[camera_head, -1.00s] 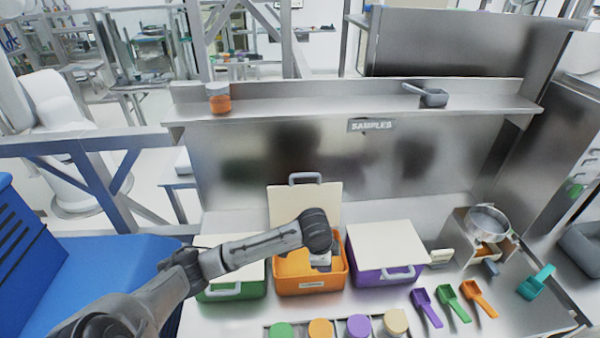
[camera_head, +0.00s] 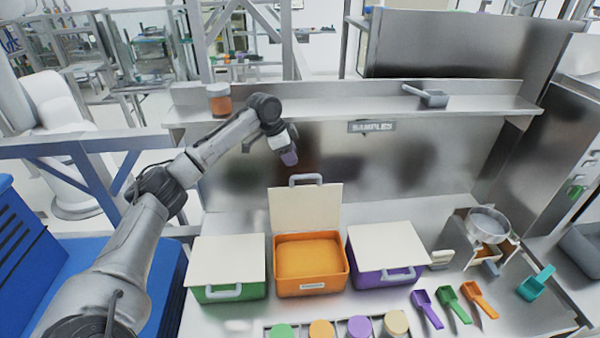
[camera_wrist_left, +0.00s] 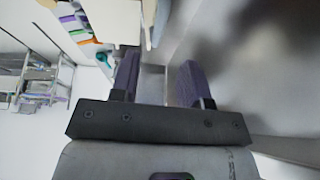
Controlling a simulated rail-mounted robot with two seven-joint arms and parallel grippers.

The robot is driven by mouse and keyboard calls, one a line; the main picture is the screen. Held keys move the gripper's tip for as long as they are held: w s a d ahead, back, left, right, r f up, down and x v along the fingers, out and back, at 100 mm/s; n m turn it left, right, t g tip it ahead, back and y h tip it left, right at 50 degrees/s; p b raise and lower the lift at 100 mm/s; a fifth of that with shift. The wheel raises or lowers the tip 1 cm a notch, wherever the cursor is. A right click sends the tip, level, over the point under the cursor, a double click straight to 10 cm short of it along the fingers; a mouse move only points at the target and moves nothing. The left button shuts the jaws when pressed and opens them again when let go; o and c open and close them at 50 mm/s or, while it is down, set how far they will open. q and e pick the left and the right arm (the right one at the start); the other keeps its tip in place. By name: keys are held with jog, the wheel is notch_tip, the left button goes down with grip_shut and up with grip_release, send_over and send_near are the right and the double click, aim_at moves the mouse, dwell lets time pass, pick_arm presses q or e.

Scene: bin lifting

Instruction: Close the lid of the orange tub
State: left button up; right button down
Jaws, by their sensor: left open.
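The orange tub (camera_head: 312,287) stands on the steel counter between a green tub and a purple tub. Its cream lid (camera_head: 305,208) is open, standing upright at the tub's back edge, with a grey handle (camera_head: 306,179) on top. The tub's orange inside shows from above. My left gripper (camera_head: 289,158) is raised in front of the steel back panel, above and slightly left of the upright lid, apart from it. In the left wrist view its two purple fingers (camera_wrist_left: 158,82) are apart with nothing between them. My right gripper is not in view.
The green tub (camera_head: 230,291) and purple tub (camera_head: 388,272) have their lids down. Coloured scoops (camera_head: 452,304) lie at the right, beside a sieve (camera_head: 488,224). A shelf (camera_head: 330,106) with an orange jar (camera_head: 219,99) and a grey scoop (camera_head: 427,96) runs behind. Capped jars (camera_head: 320,328) stand in front.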

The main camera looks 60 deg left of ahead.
pick_arm(q)
jog(key=x, duration=0.8)
jog(key=shift+f+p, duration=0.1)
jog(key=shift+p, duration=0.2)
grip_shut()
